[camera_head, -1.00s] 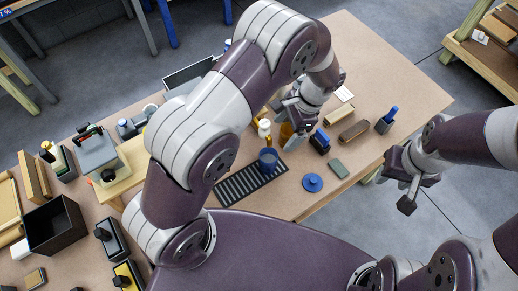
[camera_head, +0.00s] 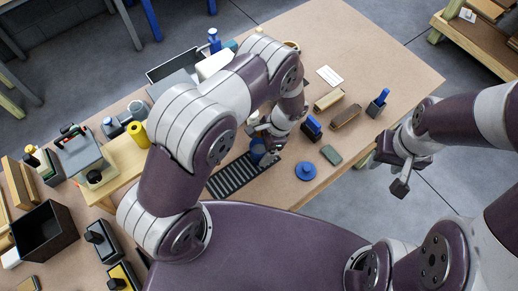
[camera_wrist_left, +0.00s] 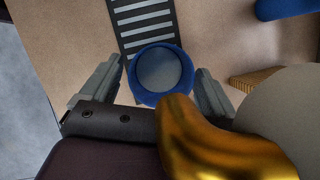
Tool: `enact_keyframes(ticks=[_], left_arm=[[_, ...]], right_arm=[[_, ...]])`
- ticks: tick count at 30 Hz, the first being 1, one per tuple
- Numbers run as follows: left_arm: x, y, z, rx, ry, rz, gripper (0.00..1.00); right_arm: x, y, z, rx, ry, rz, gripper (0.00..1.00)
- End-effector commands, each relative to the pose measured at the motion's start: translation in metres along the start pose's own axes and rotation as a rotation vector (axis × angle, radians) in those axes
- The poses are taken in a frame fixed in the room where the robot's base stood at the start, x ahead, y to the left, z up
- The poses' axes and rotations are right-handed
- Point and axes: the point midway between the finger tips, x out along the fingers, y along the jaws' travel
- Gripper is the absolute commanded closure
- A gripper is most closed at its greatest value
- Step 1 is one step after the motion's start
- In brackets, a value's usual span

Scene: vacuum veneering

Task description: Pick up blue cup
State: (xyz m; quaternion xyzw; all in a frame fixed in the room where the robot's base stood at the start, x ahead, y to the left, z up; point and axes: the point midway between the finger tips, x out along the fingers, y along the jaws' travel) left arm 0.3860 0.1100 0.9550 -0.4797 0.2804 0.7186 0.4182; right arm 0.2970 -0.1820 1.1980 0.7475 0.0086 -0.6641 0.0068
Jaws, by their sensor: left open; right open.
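The blue cup (camera_head: 259,152) stands on the black slotted mat (camera_head: 236,176). In the left wrist view I look down on the cup's round rim (camera_wrist_left: 160,72), at the end of the striped mat (camera_wrist_left: 146,20). My left gripper (camera_head: 266,143) is over the cup, and in the head view it partly hides it. In the left wrist view its two open fingers (camera_wrist_left: 157,85) lie on either side of the cup, with gaps showing. My right gripper (camera_head: 400,175) is open and empty, off the table's right edge.
A gold curved object (camera_wrist_left: 205,145) and a pale rounded one fill the lower right of the wrist view. A black box (camera_head: 45,230) stands at left.

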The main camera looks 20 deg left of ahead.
Motion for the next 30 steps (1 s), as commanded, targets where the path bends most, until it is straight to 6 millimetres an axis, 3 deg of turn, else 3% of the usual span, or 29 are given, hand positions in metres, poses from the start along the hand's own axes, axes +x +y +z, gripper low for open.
enact_keyframes(ticks=[5,10,11,30], left_arm=[[0.0005,-0.0003,-0.0006,0.0,0.001,-0.001,0.15],[0.0002,-0.0004,-0.0006,-0.001,0.001,-0.001,0.7],[0.0002,-0.0004,-0.0006,0.0,0.001,-0.001,0.72],[-0.0057,0.0006,0.0018,-0.004,0.001,0.001,0.72]], right_arm=[[0.0011,0.0,0.0004,0.0,-0.001,0.0,0.57],[0.0011,0.0,0.0004,0.0,-0.001,0.0,0.57],[0.0011,0.0,0.0004,0.0,-0.001,0.0,0.57],[-0.0026,0.0,-0.0002,0.0,0.0,0.0,0.57]])
